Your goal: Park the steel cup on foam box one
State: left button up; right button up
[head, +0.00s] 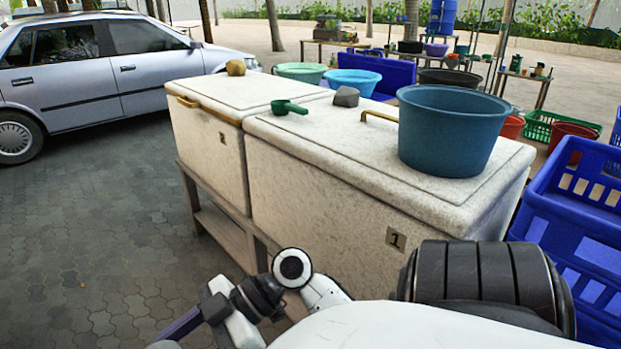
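Foam box one (320,198) is the nearer, right-hand white speckled box, with a "1" label on its front. Its lid is shut. A big blue tub (452,135) stands on the right part of the lid. A green scoop (289,107) lies at the lid's left end, and a grey stone (346,97) sits at its back edge. I cannot make out a steel cup in the head view. Parts of my arm show at the bottom, but neither gripper can be seen.
A second foam box (212,145) stands directly left, with a brown stone (236,68) on its lid. Both rest on a wooden stand (222,232). Blue crates (575,225) stand at the right. A silver car (100,70) is at the left. The paving between is clear.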

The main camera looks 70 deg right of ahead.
aim_at(348, 136)
jog(key=z, duration=0.35)
jog(key=i, duration=2.05)
jog(key=z, duration=1.45)
